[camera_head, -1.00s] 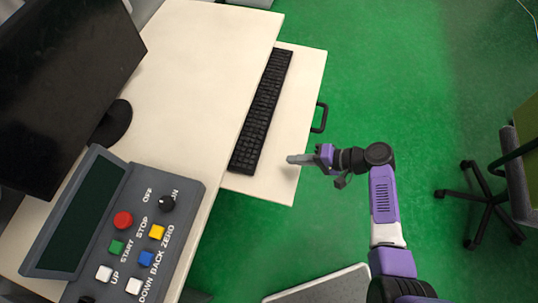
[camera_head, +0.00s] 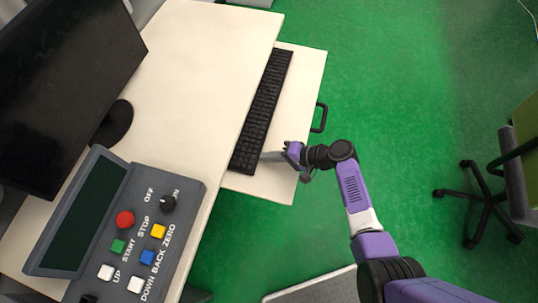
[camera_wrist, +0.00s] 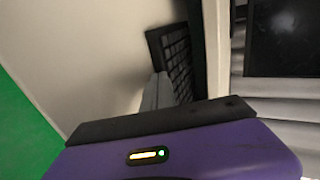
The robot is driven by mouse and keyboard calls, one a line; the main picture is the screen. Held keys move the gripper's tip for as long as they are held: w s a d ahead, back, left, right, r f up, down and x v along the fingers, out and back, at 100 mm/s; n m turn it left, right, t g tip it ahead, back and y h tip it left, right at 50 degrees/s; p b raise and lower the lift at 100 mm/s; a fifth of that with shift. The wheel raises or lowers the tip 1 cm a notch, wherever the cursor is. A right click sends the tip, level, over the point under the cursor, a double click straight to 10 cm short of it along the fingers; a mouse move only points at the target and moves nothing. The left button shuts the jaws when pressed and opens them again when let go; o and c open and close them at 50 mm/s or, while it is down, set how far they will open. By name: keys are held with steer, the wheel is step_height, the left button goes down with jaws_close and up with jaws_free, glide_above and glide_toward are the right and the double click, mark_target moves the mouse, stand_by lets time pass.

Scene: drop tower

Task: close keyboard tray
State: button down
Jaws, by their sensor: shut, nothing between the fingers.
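The keyboard tray (camera_head: 302,100) is a cream board pulled out from under the desk's right edge. A black keyboard (camera_head: 262,112) lies on it, and a dark handle (camera_head: 319,117) sticks out from its outer edge. My gripper (camera_head: 268,156) is shut and empty, over the near end of the tray beside the keyboard. In the wrist view the grey fingers (camera_wrist: 156,92) point at the keyboard (camera_wrist: 176,60), with the tray surface (camera_wrist: 85,50) to the left. I cannot tell whether the fingertips touch the keyboard.
The cream desk (camera_head: 200,70) bears a monitor (camera_head: 65,90) and a grey control panel (camera_head: 150,225) with coloured buttons. An office chair (camera_head: 495,190) stands at the right. The green floor (camera_head: 400,80) between is open. A pale platform (camera_head: 315,288) lies at the bottom.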

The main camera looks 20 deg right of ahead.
mark_target(237, 150)
steer(key=w+a+b, duration=0.1)
steer(key=a, duration=0.1)
steer(key=w+a+b, duration=0.1)
steer(key=w+a, duration=0.1)
steer(key=a, duration=0.1)
steer(key=w+a, duration=0.2)
steer(key=shift+a+b, duration=0.4)
